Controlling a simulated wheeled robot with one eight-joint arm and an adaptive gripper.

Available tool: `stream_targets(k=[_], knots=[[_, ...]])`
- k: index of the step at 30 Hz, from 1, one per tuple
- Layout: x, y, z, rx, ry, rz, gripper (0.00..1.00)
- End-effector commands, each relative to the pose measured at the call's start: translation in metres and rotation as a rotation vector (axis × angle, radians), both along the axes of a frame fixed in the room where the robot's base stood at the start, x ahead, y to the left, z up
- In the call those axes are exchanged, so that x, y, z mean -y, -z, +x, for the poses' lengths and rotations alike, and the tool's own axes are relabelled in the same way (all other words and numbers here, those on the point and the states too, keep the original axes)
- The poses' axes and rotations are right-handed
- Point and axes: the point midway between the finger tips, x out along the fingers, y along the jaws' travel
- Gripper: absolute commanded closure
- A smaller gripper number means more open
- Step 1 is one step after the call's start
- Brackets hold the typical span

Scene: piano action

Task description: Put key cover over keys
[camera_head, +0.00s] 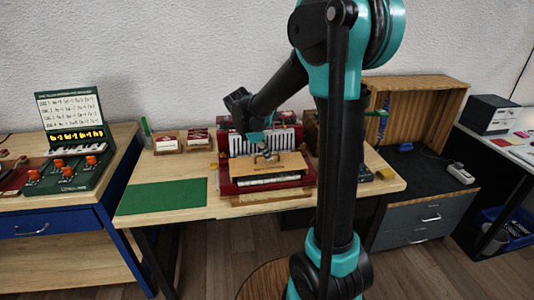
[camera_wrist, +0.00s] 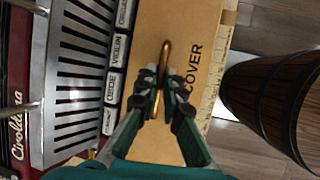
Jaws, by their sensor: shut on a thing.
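The key cover (camera_head: 268,165) is a tan board that lies over the front of the red piano action (camera_head: 228,187); a strip of white keys (camera_head: 268,180) shows below its front edge in the head view. In the wrist view the cover (camera_wrist: 150,40) fills the middle, with "COVER" printed on it and a brass handle (camera_wrist: 166,52). My gripper (camera_wrist: 160,92) is shut on the brass handle. In the head view my gripper (camera_head: 266,153) is at the cover's middle. Whether the cover rests fully on the piano action cannot be told.
A green mat (camera_head: 162,196) lies left on the table, with small boxes (camera_head: 167,143) behind it. A wooden barrel-like stool (camera_wrist: 275,95) stands beyond the table edge. A wooden cabinet (camera_head: 425,110) stands at right. A green case (camera_head: 75,130) sits on the left bench.

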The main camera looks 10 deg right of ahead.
Motion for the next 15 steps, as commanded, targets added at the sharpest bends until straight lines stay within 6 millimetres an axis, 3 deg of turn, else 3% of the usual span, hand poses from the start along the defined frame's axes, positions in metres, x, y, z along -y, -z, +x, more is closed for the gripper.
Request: stream_targets(k=[6, 7, 12, 15], knots=[[0.0001, 0.0023, 0.0001, 0.0, 0.0, 0.0, 1.0], [0.0001, 0.0023, 0.0001, 0.0, 0.0, 0.0, 0.9], [0.0, 0.0022, 0.0, 0.0, 0.0, 0.0, 0.69], [0.0, 0.0022, 0.0, 0.0, 0.0, 0.0, 0.68]])
